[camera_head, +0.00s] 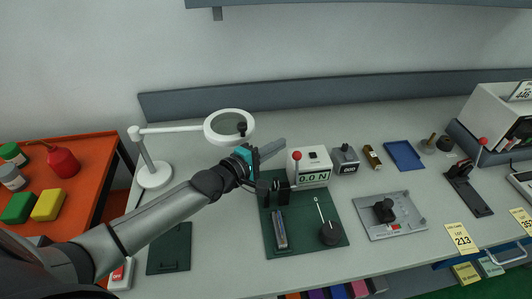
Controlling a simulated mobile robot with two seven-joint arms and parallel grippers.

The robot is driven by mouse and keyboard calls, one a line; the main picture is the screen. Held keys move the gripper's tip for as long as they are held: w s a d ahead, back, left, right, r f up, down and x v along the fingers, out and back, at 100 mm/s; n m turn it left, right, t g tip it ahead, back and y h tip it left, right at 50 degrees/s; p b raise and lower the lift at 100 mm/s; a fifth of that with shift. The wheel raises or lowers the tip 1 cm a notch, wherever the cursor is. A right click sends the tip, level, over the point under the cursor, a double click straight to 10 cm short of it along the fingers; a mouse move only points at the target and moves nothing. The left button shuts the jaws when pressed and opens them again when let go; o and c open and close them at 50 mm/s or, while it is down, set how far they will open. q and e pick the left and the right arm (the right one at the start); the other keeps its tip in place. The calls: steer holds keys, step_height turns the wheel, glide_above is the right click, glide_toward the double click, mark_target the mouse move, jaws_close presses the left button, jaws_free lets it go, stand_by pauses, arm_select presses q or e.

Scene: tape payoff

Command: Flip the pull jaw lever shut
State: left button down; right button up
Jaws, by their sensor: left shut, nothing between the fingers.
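A force tester stands on a green base plate (335,262) in the middle of the bench. Its white gauge (322,178) reads 0.0 N. A red-knobbed lever (297,156) stands upright at the gauge's left front, above dark jaw blocks (283,192). A dark round knob with a thin pale-tipped lever (330,233) is at the plate's right front. I cannot tell for certain which lever is the pull jaw's. My left gripper (273,148) is shut and empty, just left of the red-knobbed lever; contact is unclear. My left arm hides part of the plate's left side.
A white magnifier lamp (154,174) stands behind my left arm, its ring close to the gripper. A grey fixture plate (412,222), a blue tray (404,155) and a black press with a red knob (467,192) are to the right. An orange cart (92,160) stands left.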

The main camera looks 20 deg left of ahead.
arm_select(q)
steer(key=s+d, duration=0.1)
steer(key=s+d+r+p, duration=0.1)
steer(key=d, duration=0.1)
steer(key=shift+s, duration=0.3)
steer(key=shift+s, duration=0.1)
steer(key=shift+s+d, duration=0.15)
stand_by(0.3)
